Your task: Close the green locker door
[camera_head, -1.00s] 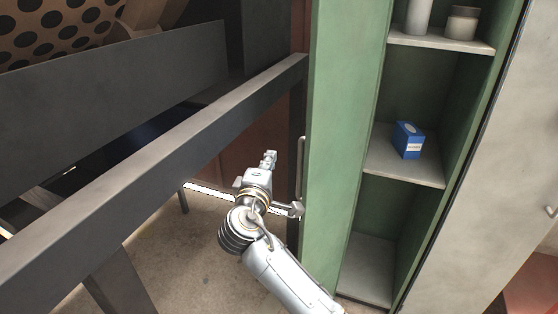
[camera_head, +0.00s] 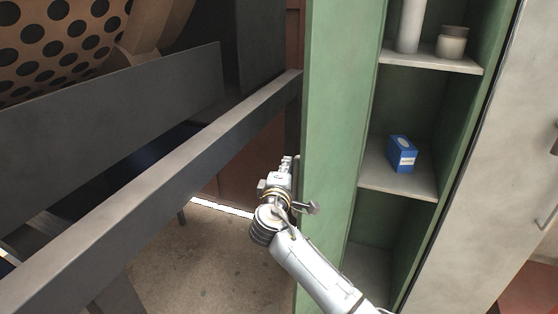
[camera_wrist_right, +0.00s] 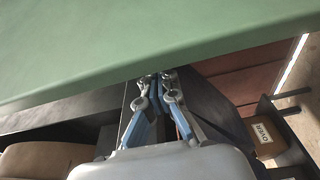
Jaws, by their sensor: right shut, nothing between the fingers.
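The green locker door (camera_head: 333,120) stands open, seen nearly along its length, at the left of the locker. The locker's green interior (camera_head: 465,120) and grey shelves are exposed. My right gripper (camera_head: 287,165) is shut and empty, at the outer left side of the door near its handle, which it partly hides. In the right wrist view, the green door (camera_wrist_right: 130,45) fills the top, and the shut fingertips (camera_wrist_right: 157,77) are at its lower edge. I cannot tell whether they touch it. My left gripper is not in view.
A blue box (camera_head: 402,154) and pale containers (camera_head: 451,42) sit on the locker shelves. A dark metal beam (camera_head: 170,165) runs diagonally left of the door, close to my right gripper. The perforated drum (camera_head: 60,45) is at the upper left. Bare floor (camera_head: 200,265) shows below the beam.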

